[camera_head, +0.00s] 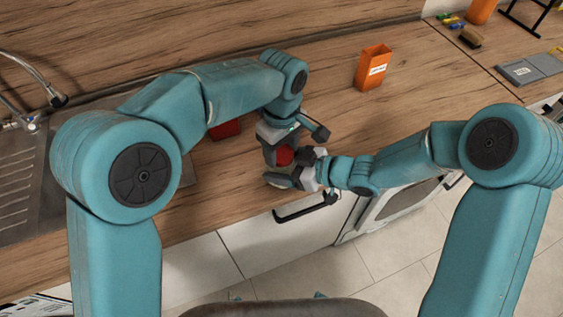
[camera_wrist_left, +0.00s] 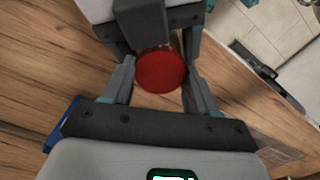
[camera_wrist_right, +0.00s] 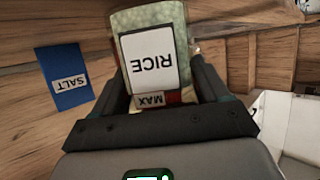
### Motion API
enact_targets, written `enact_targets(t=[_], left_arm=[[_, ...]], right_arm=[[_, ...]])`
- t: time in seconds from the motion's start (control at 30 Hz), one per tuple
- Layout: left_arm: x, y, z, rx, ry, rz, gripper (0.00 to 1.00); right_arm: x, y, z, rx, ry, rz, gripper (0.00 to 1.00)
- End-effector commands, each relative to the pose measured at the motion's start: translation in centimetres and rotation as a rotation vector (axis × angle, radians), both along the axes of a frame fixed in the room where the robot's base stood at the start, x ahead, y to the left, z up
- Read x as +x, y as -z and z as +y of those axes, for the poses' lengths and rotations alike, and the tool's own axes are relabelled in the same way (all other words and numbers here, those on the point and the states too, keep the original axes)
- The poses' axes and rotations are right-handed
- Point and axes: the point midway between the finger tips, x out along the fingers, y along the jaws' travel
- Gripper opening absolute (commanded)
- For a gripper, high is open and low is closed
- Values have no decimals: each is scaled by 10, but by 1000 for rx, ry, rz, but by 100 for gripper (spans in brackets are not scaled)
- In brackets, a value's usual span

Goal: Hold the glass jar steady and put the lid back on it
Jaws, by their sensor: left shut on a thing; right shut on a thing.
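The red lid (camera_head: 284,155) is between the fingers of my left gripper (camera_head: 279,158), which points down at the counter's front. In the left wrist view the lid (camera_wrist_left: 161,71) is a round red disc with a finger on each side. The glass jar (camera_wrist_right: 148,18) holds pale green contents and has a white RICE label and a small MAX mark. My right gripper (camera_wrist_right: 160,85) is shut on the jar from the side. A red strip of the lid shows beside the MAX mark. Whether the lid is seated on the rim is hidden.
A red container (camera_head: 225,129) stands behind my left arm, and an orange one (camera_head: 373,68) stands farther back. A blue SALT container (camera_wrist_right: 63,77) shows in the right wrist view. The sink (camera_head: 20,185) is at left. The counter's front edge is close to the jar.

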Motion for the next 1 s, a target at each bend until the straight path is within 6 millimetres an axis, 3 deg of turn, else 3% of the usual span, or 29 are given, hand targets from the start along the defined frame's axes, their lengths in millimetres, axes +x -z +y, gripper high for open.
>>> enact_targets(t=[0.2, 0.5, 0.53, 0.6, 0.87, 1.0], left_arm=[[0, 0, 0, 1, 238, 2, 22], [-1, 0, 0, 1, 265, 3, 22], [-1, 0, 0, 1, 265, 4, 68], [-1, 0, 0, 1, 264, 3, 84], [0, -1, 0, 1, 263, 1, 84], [0, -15, -1, 0, 263, -2, 84]], right_arm=[[1, -1, 0, 1, 2, -1, 0], [1, -1, -1, 0, 3, -1, 0], [1, -1, -1, 0, 3, -1, 0], [1, -1, -1, 0, 3, -1, 0], [1, -1, 0, 1, 2, -1, 0], [1, -1, 0, 2, 1, -1, 0]])
